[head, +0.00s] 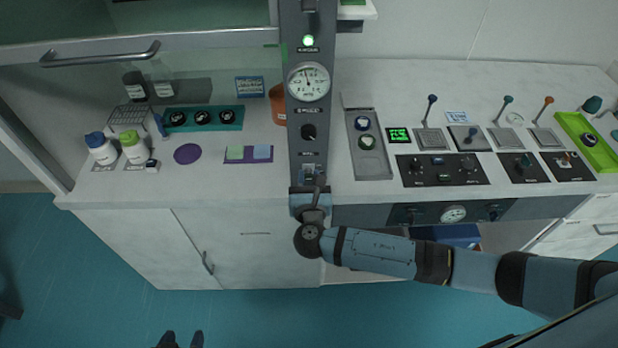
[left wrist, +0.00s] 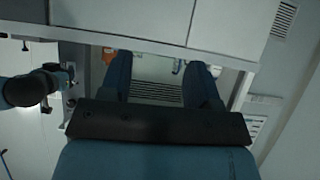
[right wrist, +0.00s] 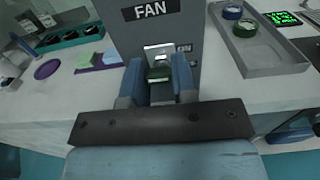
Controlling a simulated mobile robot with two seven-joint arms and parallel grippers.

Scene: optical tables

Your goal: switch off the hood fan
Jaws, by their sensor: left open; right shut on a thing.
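The hood fan switch (right wrist: 158,74) is a small dark green lever on a light plate, under a black FAN label (right wrist: 151,10) on the grey post (head: 307,138). An ON label (right wrist: 184,48) is partly visible beside it. My right gripper (head: 311,182) is at the switch low on the post, and its fingers close on the lever from both sides in the right wrist view (right wrist: 159,80). They hide part of the lever, and I cannot tell its exact position. My left gripper (head: 183,338) is open and empty at the bottom edge, over the floor, far from the post.
A green lamp (head: 308,41) is lit above a round gauge (head: 308,81) and a black knob (head: 309,132) on the post. Bottles (head: 132,147) and a teal tray (head: 203,118) stand left. A grey tray (head: 367,165) and lever panels (head: 443,171) lie right.

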